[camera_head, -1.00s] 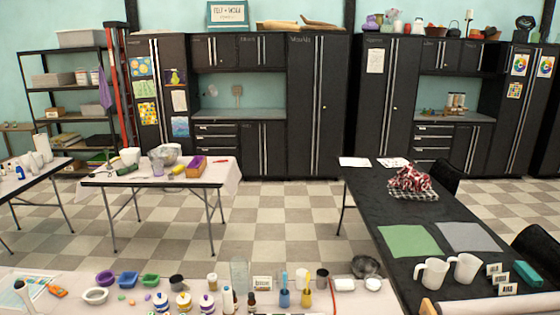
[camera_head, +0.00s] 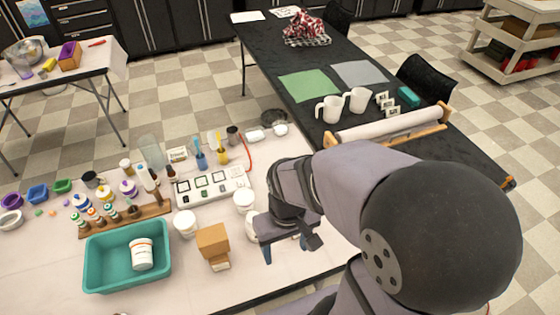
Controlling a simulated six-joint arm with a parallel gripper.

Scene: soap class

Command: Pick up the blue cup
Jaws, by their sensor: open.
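A small blue cup (camera_head: 201,162) stands upright near the back of the near table (camera_head: 225,294), with a blue-handled tool in it. A similar yellow cup (camera_head: 222,157) stands just to its right. My gripper (camera_head: 284,248) points down over the right front part of the table, to the right of and nearer than the blue cup, well apart from it. It is open, and I see nothing between its fingers. My arm hides the right end of the table. A blue mold (camera_head: 38,194) also lies at the left.
A teal tub (camera_head: 128,256) with a white jar (camera_head: 142,254) stands at the front left. A bottle rack (camera_head: 125,220), a white tray (camera_head: 211,187), white jars (camera_head: 185,224) and a tan block (camera_head: 212,243) lie between my gripper and the left side.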

